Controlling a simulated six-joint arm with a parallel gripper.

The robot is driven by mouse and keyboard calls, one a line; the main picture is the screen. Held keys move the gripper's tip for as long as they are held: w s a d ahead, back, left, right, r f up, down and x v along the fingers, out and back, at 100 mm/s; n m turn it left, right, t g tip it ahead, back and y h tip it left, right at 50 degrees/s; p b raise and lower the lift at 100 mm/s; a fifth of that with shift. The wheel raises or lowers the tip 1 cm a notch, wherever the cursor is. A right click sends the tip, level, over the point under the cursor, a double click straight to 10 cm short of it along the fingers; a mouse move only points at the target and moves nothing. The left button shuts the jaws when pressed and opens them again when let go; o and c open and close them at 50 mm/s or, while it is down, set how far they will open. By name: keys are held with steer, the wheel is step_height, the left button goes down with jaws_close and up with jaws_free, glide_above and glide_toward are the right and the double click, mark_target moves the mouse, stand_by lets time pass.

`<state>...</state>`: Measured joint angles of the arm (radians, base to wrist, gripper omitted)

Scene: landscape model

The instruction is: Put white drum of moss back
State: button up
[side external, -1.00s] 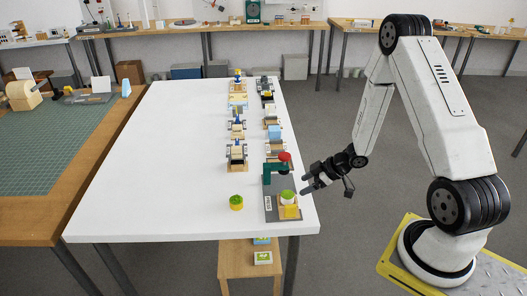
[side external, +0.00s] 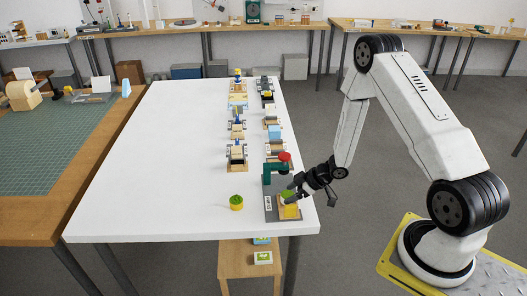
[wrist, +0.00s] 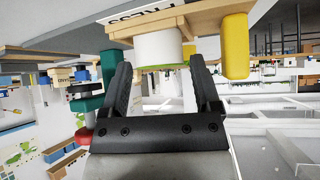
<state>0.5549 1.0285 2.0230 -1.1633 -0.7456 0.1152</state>
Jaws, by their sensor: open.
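The white drum of moss (side external: 286,197) has a green top and stands on the small wooden stand of the grey press station (side external: 268,206); my gripper partly hides it in the side view. In the wrist view the white drum (wrist: 157,48) shows just past and between my fingertips, with a thin green rim. My gripper (side external: 291,192) is open, level with the drum from the right. It also shows in the wrist view (wrist: 160,68), one finger on each side and no clear contact. A yellow drum with green moss (side external: 236,203) stands on the white table to the left.
The green press with a red knob (side external: 284,157) stands just behind the drum. A yellow block (side external: 290,212) sits in front of it. Two rows of small stations run toward the table's back. The white table's left half (side external: 150,170) is clear.

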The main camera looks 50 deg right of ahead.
mark_target(289, 195)
steer(key=shift+w+a+f, duration=0.15)
steer(key=shift+w+f, duration=0.15)
steer(key=shift+f, duration=0.05)
stand_by(0.3)
jaws_close()
steer(key=shift+r, duration=0.15)
step_height(289, 195, up, 10)
stand_by(0.9)
stand_by(0.5)
